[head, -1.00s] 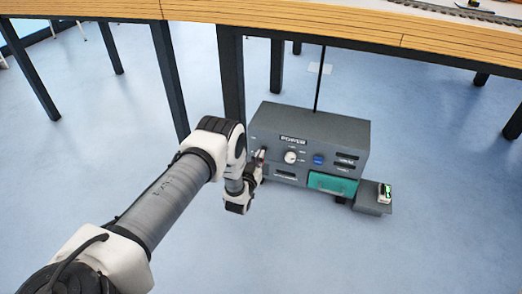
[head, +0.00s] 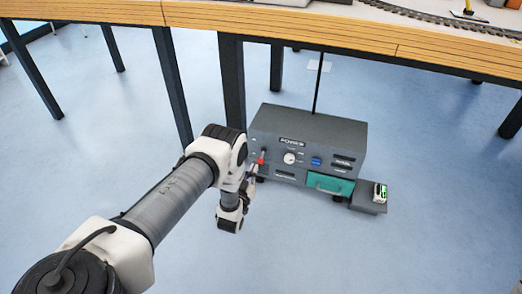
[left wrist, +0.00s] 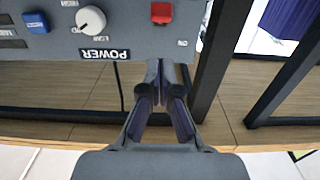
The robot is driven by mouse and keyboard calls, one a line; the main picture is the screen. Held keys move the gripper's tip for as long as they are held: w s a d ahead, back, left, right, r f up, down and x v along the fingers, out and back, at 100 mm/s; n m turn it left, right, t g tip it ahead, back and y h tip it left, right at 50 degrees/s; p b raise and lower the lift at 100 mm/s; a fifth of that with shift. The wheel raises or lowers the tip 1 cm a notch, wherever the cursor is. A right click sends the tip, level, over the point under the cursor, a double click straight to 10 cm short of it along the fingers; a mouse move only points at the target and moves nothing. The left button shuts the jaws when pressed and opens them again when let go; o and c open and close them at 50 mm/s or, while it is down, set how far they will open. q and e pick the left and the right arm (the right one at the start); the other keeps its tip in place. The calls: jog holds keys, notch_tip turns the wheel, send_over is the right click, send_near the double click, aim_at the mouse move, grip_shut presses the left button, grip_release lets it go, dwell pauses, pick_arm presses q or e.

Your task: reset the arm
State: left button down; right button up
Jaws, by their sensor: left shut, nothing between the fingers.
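My left arm comes in from the left, and its gripper (head: 252,174) is beside the left end of the grey power box (head: 308,122). In the left wrist view the gripper's fingers (left wrist: 160,72) are shut and empty, apart from the box. That view shows the panel upside down, with a red switch (left wrist: 161,13), a white knob (left wrist: 90,19), a blue button (left wrist: 36,22) and the POWER label. The red switch (head: 262,157) also shows in the head view, just above the gripper. My right gripper is out of view.
The box has a teal front panel (head: 330,184) and a side ledge (head: 368,198) bearing a small white-and-green device (head: 381,191). A wooden table (head: 290,27) on dark legs stands behind. A dark leg (head: 232,85) is close to my arm. The blue floor in front is open.

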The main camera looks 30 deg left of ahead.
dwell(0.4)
pick_arm(q)
notch_tip(320, 180, up, 6)
jog(key=w+d+p, duration=0.2)
jog(key=w, duration=0.1)
jog(key=s+d+g+h, duration=0.3)
jog(key=s+d, duration=0.2)
jog(key=d, duration=0.1)
jog(key=s+d+f+m+g+h+p, duration=0.1)
jog(key=s+d+f+g, duration=0.15)
jog(key=s+g, duration=0.95)
jog(key=s+d+f+m+g+h+p, duration=0.1)
jog(key=s+d+f+g, duration=0.15)
jog(key=s, duration=2.05)
notch_tip(320, 180, up, 38)
jog(key=p, duration=3.7)
jog(key=shift+w+d+r+y+p, duration=0.25)
jog(key=shift+w+d+y+p, duration=0.05)
jog(key=shift+w+d, duration=0.1)
